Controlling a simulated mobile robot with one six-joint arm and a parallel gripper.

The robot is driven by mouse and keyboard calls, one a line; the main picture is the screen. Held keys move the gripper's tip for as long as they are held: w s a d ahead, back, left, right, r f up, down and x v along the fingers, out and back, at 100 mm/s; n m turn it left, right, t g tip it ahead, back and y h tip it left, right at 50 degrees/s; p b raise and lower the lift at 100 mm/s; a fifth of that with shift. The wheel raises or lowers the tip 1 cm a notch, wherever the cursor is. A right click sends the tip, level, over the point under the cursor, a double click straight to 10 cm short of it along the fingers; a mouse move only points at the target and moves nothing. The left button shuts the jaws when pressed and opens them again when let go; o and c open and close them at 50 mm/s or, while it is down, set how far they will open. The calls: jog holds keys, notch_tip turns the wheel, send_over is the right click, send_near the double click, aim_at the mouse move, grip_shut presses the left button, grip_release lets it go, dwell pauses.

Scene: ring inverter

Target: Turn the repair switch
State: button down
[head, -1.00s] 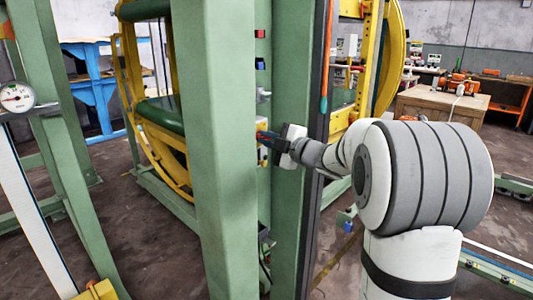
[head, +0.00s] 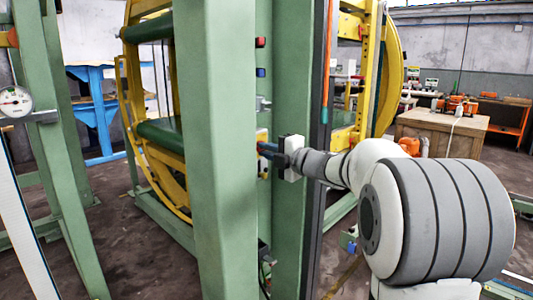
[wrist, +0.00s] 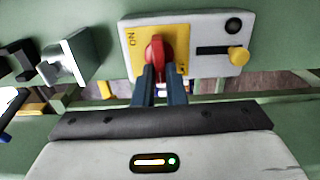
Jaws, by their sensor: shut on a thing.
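The repair switch is a red knob (wrist: 156,52) on a yellow plate marked "ON", set in a light grey panel (wrist: 205,25) in the wrist view. My gripper (wrist: 158,75) reaches up to the knob with its two fingers, one on each side, and is shut on it. The fingers hide the knob's lower part. In the head view my gripper (head: 266,150) points left into the gap between two green posts, and the front post hides most of the panel.
A yellow knob (wrist: 238,56) and a black round button (wrist: 233,26) sit on the same panel, right of the red knob. A metal box-like fitting (wrist: 66,62) sticks out at left. A tall green post (head: 222,150) stands close in front of the panel.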

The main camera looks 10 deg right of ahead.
jog(key=shift+f, duration=0.2)
jog(key=c, duration=1.5)
grip_release()
jog(key=shift+r, duration=0.15)
jog(key=v, duration=0.7)
jog(key=shift+s+d+p, duration=0.2)
jog(key=shift+s+p, duration=0.15)
jog(key=shift+p, duration=0.05)
